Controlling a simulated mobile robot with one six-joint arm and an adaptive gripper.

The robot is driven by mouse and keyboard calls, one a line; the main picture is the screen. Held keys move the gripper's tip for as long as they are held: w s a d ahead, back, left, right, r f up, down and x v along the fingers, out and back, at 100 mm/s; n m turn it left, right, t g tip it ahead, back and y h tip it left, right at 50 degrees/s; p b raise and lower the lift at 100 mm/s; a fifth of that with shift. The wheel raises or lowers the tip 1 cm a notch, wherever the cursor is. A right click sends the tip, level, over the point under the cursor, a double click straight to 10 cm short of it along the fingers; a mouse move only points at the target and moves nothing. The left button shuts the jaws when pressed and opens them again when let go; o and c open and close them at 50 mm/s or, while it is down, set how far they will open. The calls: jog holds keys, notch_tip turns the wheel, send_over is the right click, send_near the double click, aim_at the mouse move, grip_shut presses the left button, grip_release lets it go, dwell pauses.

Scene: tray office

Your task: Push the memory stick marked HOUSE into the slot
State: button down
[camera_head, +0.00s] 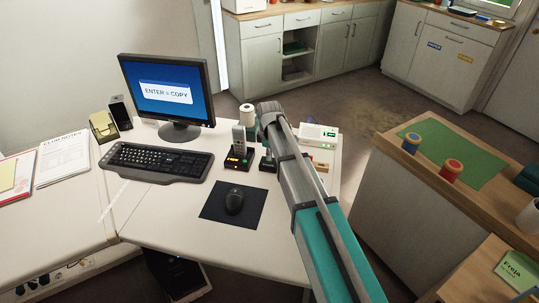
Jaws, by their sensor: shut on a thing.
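No memory stick marked HOUSE can be made out. A white box (320,132) with small green lights stands at the desk's right back, just right of my arm; I cannot tell whether it has the slot. The monitor (166,91) shows "ENTER = COPY". A dark computer case (175,272) stands under the desk.
A counter (470,210) with a green mat stands right.

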dwell(0.8)
jog(key=c, duration=0.7)
grip_release()
jog(key=shift+o, duration=0.2)
jog(key=shift+r, duration=0.2)
notch_tip(320, 180, up, 6)
jog(key=p, duration=0.6)
jog(key=shift+f, duration=0.25)
jog(key=s+d+r+m+p, duration=0.2)
jog(key=s+d+m, duration=0.4)
jog(key=m, duration=1.1)
jog(key=s+d+r+m+p, duration=0.3)
jog(key=s+d+m, duration=0.4)
jog(key=m, duration=1)
jog(key=d, duration=0.3)
jog(key=shift+s+r+m, duration=0.15)
jog(key=shift+r+m, duration=0.05)
jog(key=shift+m, duration=0.2)
